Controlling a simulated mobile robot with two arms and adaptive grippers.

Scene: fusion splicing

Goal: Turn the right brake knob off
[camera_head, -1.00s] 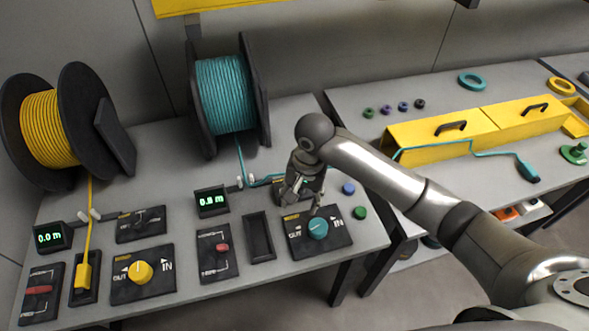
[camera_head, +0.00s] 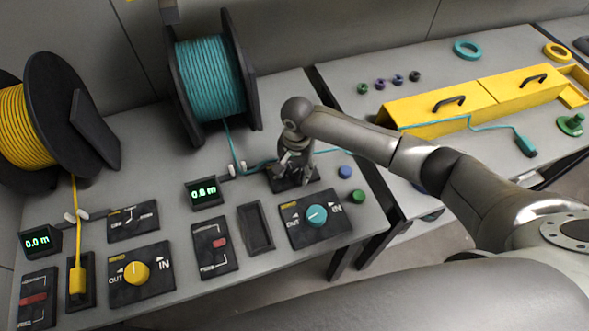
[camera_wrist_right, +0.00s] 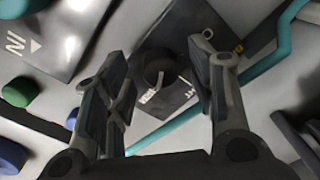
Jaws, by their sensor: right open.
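The right brake knob (camera_wrist_right: 160,74) is small, round and black with a pale pointer line, on a dark brake panel (camera_wrist_right: 178,104) in the right wrist view. My right gripper (camera_wrist_right: 158,60) is open, with one finger on each side of the knob. I cannot tell whether the fingers touch it. In the head view my right gripper (camera_head: 291,172) points down over the brake panel (camera_head: 299,186) and hides the knob. My left gripper is not in view.
A teal dial (camera_head: 316,215) sits on its panel close in front of the right gripper. Teal cable (camera_head: 236,160) runs from the teal spool (camera_head: 209,80) past the gripper. Blue (camera_head: 345,172) and green (camera_head: 358,196) buttons lie to the right.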

